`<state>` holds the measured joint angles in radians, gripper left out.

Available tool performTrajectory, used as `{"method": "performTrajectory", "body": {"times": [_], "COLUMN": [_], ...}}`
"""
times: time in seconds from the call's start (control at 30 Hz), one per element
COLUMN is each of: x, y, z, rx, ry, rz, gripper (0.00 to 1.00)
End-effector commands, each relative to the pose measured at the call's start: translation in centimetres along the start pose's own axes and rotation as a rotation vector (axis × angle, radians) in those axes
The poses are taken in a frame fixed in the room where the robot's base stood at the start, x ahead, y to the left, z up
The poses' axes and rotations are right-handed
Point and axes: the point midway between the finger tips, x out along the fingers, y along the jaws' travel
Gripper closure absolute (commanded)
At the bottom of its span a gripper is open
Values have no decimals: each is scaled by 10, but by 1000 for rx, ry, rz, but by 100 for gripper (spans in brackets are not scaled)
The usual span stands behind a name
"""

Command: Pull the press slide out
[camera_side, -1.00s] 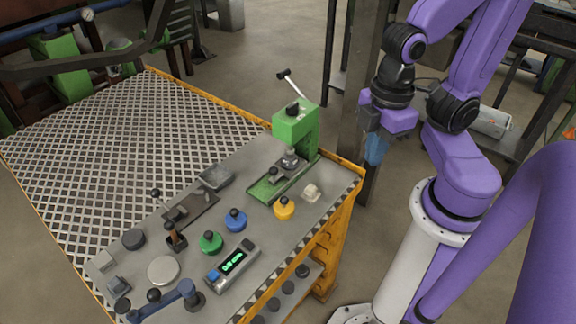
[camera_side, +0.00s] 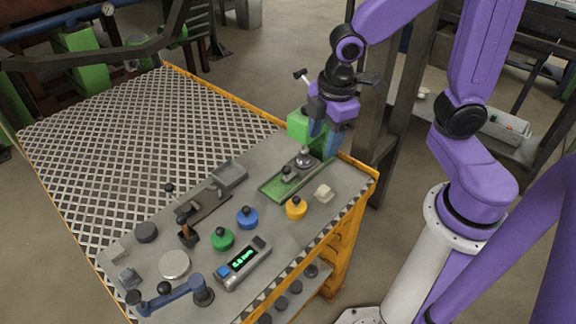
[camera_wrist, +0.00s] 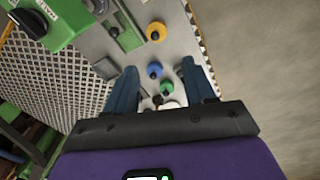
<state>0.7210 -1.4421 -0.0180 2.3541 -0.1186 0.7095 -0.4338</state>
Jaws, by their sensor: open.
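The green press (camera_side: 301,124) stands at the far right end of the bench, partly hidden behind my gripper. Its green slide track (camera_side: 272,188) lies on the bench, with a small dark knob (camera_side: 287,171) on the slide and a metal ram part above its far end. My gripper (camera_side: 324,140) is open and empty, pointing down beside the press head, above the bench. In the wrist view the press head (camera_wrist: 48,22) is at upper left and the track (camera_wrist: 129,38) lies at top centre, beyond my two blue fingers (camera_wrist: 161,70).
Yellow (camera_side: 296,208), blue (camera_side: 247,217) and green (camera_side: 222,239) knobbed weights stand in front of the track. A pale block (camera_side: 323,193) sits near the right edge. A digital readout (camera_side: 243,262) lies at the front. A dark post (camera_side: 388,120) rises behind the bench.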

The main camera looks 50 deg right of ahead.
Motion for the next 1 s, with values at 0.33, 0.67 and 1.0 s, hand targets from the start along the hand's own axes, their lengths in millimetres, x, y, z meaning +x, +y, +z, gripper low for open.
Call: {"method": "performTrajectory", "body": {"times": [0.33, 0.67, 1.0], "x": [38, 54, 98], "y": [89, 105, 108], "z": [-2, 2, 3], "rx": [-110, -138, -137], "ry": [-23, -29, -31], "rz": [62, 73, 70], "gripper": [46, 46, 46]}}
